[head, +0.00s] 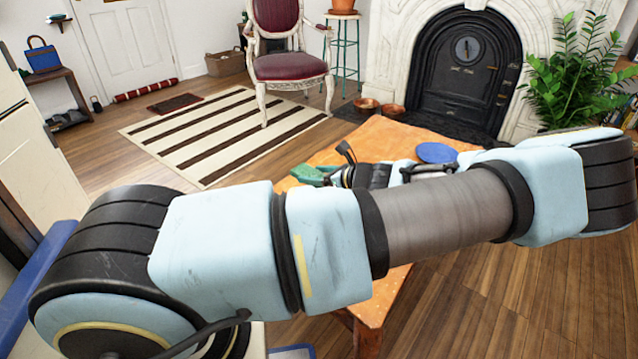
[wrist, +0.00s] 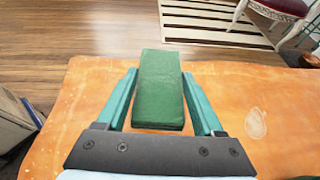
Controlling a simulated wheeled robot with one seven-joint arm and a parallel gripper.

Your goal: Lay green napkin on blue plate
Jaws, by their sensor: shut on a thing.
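The green napkin (wrist: 160,85), a folded rectangular block, lies between the two teal fingers of my gripper (wrist: 159,100) in the wrist view. The gripper is shut on it, and the far end sticks out beyond the fingertips. In the head view the green napkin (head: 306,174) shows at the left edge of the orange table. Whether it touches the tabletop is hard to tell. The blue plate (head: 437,152) lies flat on the table to the right of the gripper, its near edge partly hidden by my arm. It is not in the wrist view.
The orange wooden table (head: 365,135) is largely hidden behind my arm in the head view. A red-seated chair (head: 290,66) stands beyond it on a striped rug (head: 215,135).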

